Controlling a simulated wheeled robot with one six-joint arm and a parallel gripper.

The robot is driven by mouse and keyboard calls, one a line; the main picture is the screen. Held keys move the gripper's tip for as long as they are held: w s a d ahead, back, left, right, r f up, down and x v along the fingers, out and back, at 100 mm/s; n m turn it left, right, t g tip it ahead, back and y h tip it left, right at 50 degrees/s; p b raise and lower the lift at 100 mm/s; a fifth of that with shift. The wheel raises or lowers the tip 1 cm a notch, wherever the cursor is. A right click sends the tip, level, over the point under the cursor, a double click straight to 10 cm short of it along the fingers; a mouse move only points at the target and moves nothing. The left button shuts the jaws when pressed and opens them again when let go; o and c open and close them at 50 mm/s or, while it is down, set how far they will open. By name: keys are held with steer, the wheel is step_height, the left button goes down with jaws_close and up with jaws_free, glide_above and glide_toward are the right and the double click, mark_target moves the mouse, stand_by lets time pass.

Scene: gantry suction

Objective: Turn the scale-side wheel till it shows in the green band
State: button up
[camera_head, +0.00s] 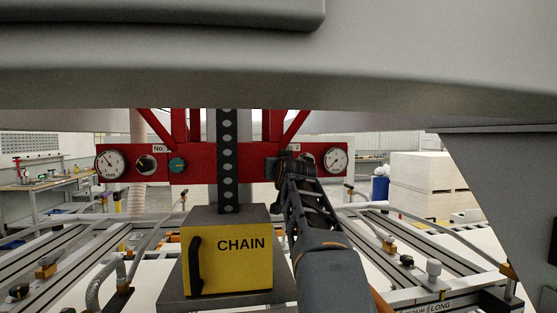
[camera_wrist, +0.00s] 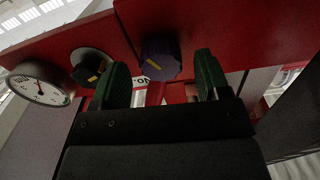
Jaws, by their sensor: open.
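My gripper (camera_wrist: 161,64) is open, its green-padded fingers spread on either side of a dark blue knob (camera_wrist: 160,50) with a yellow line. It looks empty; I cannot tell whether the fingers reach around the knob. In the wrist view, a black wheel (camera_wrist: 85,75) with a yellow mark sits beyond the left finger, beside a round white gauge (camera_wrist: 38,85). The gauge's coloured bands are too small to read. In the head view, my gripper (camera_head: 285,168) is at the right half of the red beam, partly hiding its wheels. The right gauge (camera_head: 336,160) shows beside it.
The red beam (camera_head: 205,175) also carries a left gauge (camera_head: 110,164), a dark wheel (camera_head: 146,164) and a teal knob (camera_head: 177,165). A yellow CHAIN box (camera_head: 228,270) stands in front of the dark centre column (camera_head: 227,190). Rails and clamps lie on both sides.

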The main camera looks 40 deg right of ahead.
steer(key=shift+x, duration=0.75)
steer(key=shift+c, duration=0.4)
steer(key=c, duration=0.8)
steer(key=shift+c, duration=0.2)
steer(key=shift+f+n, duration=0.1)
steer(key=shift+n, duration=0.2)
steer(key=n+b, duration=0.3)
steer(key=n, duration=0.5)
steer(key=shift+b, duration=0.3)
steer(key=shift+n, duration=0.3)
steer(key=shift+s, duration=0.1)
